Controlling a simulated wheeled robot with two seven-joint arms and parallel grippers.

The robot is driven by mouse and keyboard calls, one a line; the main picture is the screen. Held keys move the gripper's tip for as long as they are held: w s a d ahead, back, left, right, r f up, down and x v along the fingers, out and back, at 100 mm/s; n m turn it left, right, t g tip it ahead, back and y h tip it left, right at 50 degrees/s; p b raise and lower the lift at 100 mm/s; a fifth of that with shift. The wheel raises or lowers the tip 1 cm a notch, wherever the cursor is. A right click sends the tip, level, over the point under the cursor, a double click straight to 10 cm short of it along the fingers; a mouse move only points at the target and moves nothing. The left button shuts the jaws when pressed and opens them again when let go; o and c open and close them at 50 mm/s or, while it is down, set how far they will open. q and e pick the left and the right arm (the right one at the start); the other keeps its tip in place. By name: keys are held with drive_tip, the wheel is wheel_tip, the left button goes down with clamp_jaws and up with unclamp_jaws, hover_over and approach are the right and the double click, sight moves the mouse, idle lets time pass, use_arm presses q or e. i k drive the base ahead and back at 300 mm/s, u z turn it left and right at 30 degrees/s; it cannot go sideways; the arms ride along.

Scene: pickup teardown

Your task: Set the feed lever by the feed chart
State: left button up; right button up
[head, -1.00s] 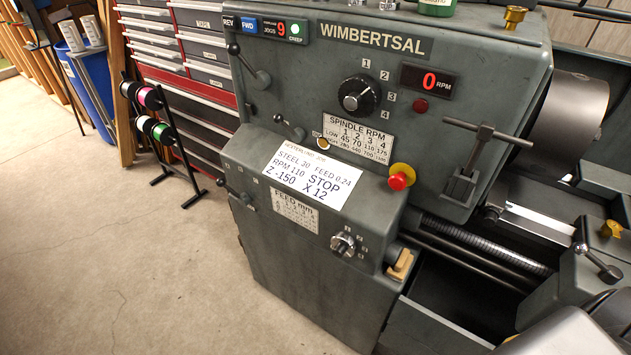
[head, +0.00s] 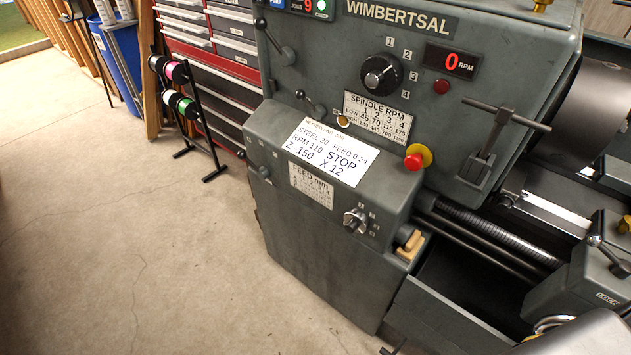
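The feed lever (head: 262,171) is on the left end of the lathe's lower gearbox front. Its arm points up and left to a dark knob, near small marks too small to read. The feed chart (head: 311,185) is a pale plate headed "FEED mm"; its rows are too small to read. A white job card (head: 328,152) on the gearbox top reads steel 30, feed 0.24, RPM 110, stop Z -150, X 12. A metal selector knob (head: 355,220) with several marks sits right of the chart. Neither of my grippers shows.
A red stop button (head: 414,161) and a spindle dial (head: 381,74) are on the headstock; the RPM display (head: 452,62) reads 0. A spool rack (head: 187,115) and red tool chest (head: 215,75) stand behind, left. The concrete floor (head: 140,250) in front is clear.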

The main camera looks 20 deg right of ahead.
sight(263, 172)
drive_tip(key=k, duration=0.35)
drive_tip(key=u, duration=0.8)
drive_tip(key=i, duration=0.85)
drive_tip(key=z, duration=1.65)
drive_tip(key=k, duration=0.5)
drive_tip(key=z, duration=0.7)
drive_tip(key=i, duration=0.6)
drive_tip(key=u, duration=0.3)
